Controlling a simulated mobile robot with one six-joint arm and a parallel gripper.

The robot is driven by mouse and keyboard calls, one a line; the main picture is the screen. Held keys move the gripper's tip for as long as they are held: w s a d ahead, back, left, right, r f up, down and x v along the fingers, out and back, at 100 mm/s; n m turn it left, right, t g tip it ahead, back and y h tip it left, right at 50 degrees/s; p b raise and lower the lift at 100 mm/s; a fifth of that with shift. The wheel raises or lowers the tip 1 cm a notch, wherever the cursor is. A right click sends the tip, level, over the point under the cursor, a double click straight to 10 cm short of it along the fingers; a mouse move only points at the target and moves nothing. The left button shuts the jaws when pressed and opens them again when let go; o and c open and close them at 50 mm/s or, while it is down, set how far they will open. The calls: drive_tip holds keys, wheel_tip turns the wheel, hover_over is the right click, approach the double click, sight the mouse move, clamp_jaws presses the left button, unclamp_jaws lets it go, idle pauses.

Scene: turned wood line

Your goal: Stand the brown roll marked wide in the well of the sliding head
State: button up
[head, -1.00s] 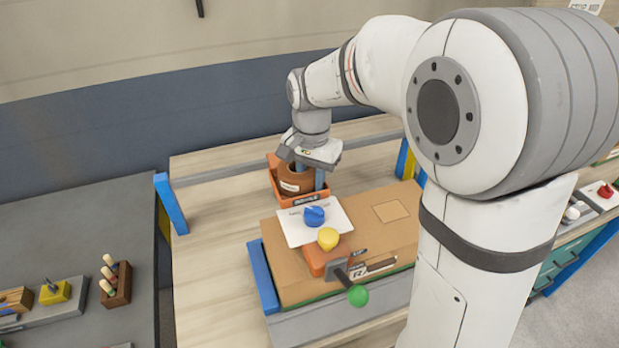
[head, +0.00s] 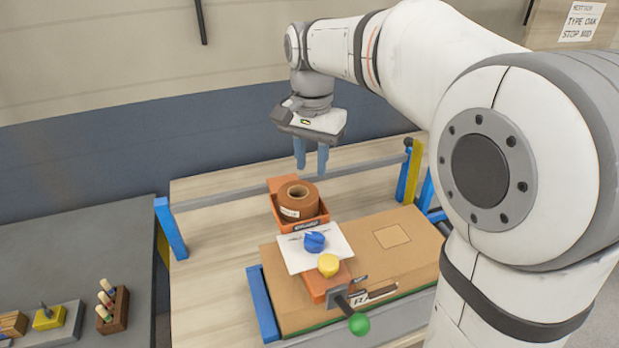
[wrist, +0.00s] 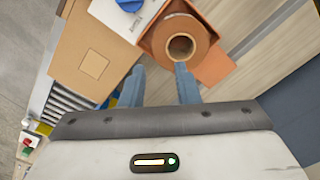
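A brown roll (head: 304,209) stands upright, its hole facing up, in the orange open-topped well (head: 314,221) of the sliding head. A pale label is on its side, too small to read. In the wrist view the roll (wrist: 204,38) shows from above, inside the orange walls. My gripper (head: 311,166) is open and empty, above and slightly to the right of the roll, apart from it. Its blue fingers also show in the wrist view (wrist: 160,76), with the roll beyond them.
In front of the well are a white plate with a blue knob (head: 315,242), a yellow knob (head: 328,264) and a lever with a green ball (head: 358,324). A cardboard box (head: 410,265) lies under them. A rail (head: 235,174) runs behind.

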drive_tip(key=shift+s+d+r, duration=0.25)
drive_tip(key=shift+d+r, duration=0.05)
drive_tip(key=s+d+f+n+t, duration=0.1)
drive_tip(key=s+d+f+n, duration=0.1)
drive_tip(key=s, duration=0.3)
drive_tip(key=s+d+f+n+t, duration=0.1)
drive_tip(key=s+d+f+n, duration=0.1)
drive_tip(key=s+d+f, duration=0.2)
drive_tip(key=s+d+f+n+t, duration=0.1)
drive_tip(key=s+d+f, duration=0.3)
drive_tip(key=s, duration=0.4)
drive_tip(key=shift+s+d+n, duration=0.15)
drive_tip(key=shift+d+n, duration=0.15)
drive_tip(key=shift+n, duration=0.1)
idle(0.9)
